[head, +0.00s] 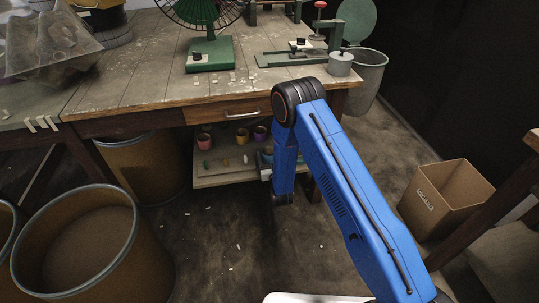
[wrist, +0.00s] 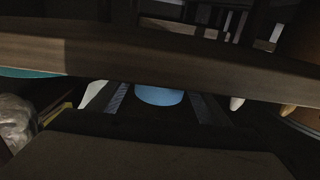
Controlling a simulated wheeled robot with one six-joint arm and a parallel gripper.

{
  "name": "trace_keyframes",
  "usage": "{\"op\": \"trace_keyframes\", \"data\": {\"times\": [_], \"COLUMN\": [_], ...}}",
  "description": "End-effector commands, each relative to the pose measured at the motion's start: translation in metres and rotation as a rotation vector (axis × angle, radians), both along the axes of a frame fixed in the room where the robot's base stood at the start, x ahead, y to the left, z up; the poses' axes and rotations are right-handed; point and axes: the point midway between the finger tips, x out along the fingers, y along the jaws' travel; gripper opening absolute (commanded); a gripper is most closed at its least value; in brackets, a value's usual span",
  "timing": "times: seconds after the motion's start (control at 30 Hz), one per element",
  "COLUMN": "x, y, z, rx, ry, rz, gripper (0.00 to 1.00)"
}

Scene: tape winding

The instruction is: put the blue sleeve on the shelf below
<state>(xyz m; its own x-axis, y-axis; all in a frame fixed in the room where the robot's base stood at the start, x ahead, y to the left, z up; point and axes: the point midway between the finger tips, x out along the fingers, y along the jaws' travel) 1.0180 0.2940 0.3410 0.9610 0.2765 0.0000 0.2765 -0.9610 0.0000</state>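The blue sleeve (wrist: 160,96) shows in the wrist view as a light blue rounded piece, its upper part hidden behind a dark wooden beam. My gripper (wrist: 163,107) has one finger on each side of it, with a dark gap on both sides, so it looks open. In the head view a small blue piece (head: 267,155) shows at the right part of the low shelf (head: 215,181), beside my arm. My gripper's fingertips are mostly hidden there behind the arm. Whether the sleeve rests fully on the shelf is not clear.
On the shelf stand a red sleeve (head: 204,143), a yellow sleeve (head: 242,136) and a purple sleeve (head: 260,133), with several small coloured pieces in front. The workbench (head: 150,85) with its drawer (head: 228,113) lies close above. A cardboard box (head: 447,197) stands at right.

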Motion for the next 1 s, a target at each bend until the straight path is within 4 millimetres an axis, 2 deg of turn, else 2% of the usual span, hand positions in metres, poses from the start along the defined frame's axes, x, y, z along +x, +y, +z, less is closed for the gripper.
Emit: {"op": "trace_keyframes", "data": {"times": [0.37,0.43,1.0], "x": [0.000,-0.006,-0.100], "y": [0.000,-0.001,-0.028], "z": [0.004,0.003,0.002], "rx": [0.000,0.000,-0.001], "ry": [0.000,0.001,0.001], "rz": [0.000,0.000,0.001], "gripper": [0.72,0.72,0.72]}}
